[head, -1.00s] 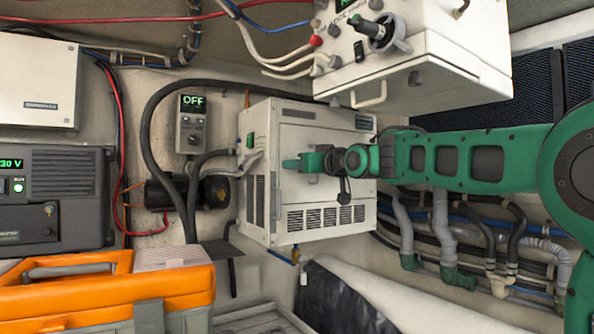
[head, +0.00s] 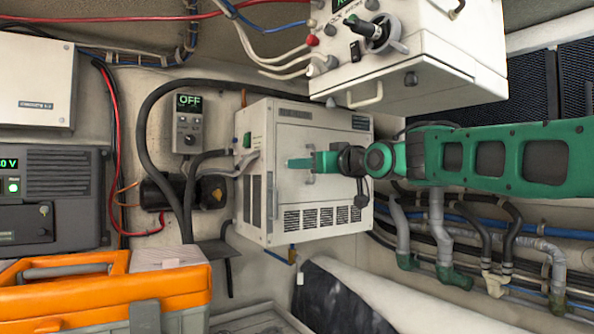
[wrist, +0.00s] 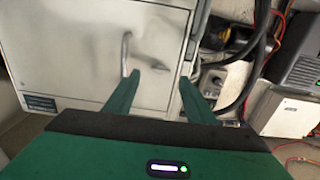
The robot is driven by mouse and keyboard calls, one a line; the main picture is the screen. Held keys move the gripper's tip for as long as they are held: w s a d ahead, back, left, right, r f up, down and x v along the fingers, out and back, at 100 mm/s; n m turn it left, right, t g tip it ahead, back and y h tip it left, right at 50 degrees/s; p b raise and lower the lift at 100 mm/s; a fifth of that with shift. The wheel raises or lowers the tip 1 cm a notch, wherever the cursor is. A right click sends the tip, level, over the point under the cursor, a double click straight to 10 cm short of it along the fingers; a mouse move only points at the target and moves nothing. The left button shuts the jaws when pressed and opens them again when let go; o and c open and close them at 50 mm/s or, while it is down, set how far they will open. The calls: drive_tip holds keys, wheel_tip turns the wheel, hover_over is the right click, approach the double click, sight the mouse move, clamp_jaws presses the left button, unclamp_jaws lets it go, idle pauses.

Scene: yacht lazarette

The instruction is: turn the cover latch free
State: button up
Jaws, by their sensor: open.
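The white cabinet (head: 290,205) stands against the back wall, its front cover closed. A slim grey metal handle (head: 310,178) sticks out of the cover; in the wrist view this handle (wrist: 126,53) stands upright on the panel. I cannot make out a separate latch clearly. My gripper (head: 291,163) reaches in from the right, in front of the cover's left part. In the wrist view my gripper (wrist: 160,77) is open and empty. Its left fingertip is close to the handle's lower end; its right fingertip is near the cover's edge. Contact cannot be told. My gripper partly hides the cover.
A white control box (head: 410,85) hangs above my arm. Grey and black hoses (head: 440,230) run below it. An orange toolbox (head: 110,290) stands at the lower left. A grey control unit (head: 188,125) reading OFF and thick black cable are left of the cabinet.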

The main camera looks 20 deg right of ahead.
drive_tip(key=shift+v, duration=2.1)
drive_tip(key=s+d+f+m+g+h, duration=0.25)
drive_tip(key=s+d+f, duration=0.2)
drive_tip(key=f, duration=0.45)
drive_tip(key=s+d+f+m+g+h, duration=0.1)
drive_tip(key=s+d+f+g+h, duration=0.25)
drive_tip(key=f, duration=0.65)
drive_tip(key=s+d+f+m+g, duration=0.2)
drive_tip(key=s+d+f, duration=0.35)
drive_tip(key=f, duration=0.35)
drive_tip(key=s+d+f+m+g, duration=0.1)
drive_tip(key=s+f+g, duration=0.3)
drive_tip(key=s+f, duration=0.5)
drive_tip(key=s+d+f+m+g, duration=0.1)
drive_tip(key=s+f+m+g, duration=0.2)
drive_tip(key=s+f, duration=0.7)
drive_tip(key=s+g, duration=0.2)
drive_tip(key=s, duration=0.6)
drive_tip(key=shift+s+m+y, duration=0.2)
drive_tip(key=shift+m+y, duration=0.1)
drive_tip(key=shift+m, duration=0.05)
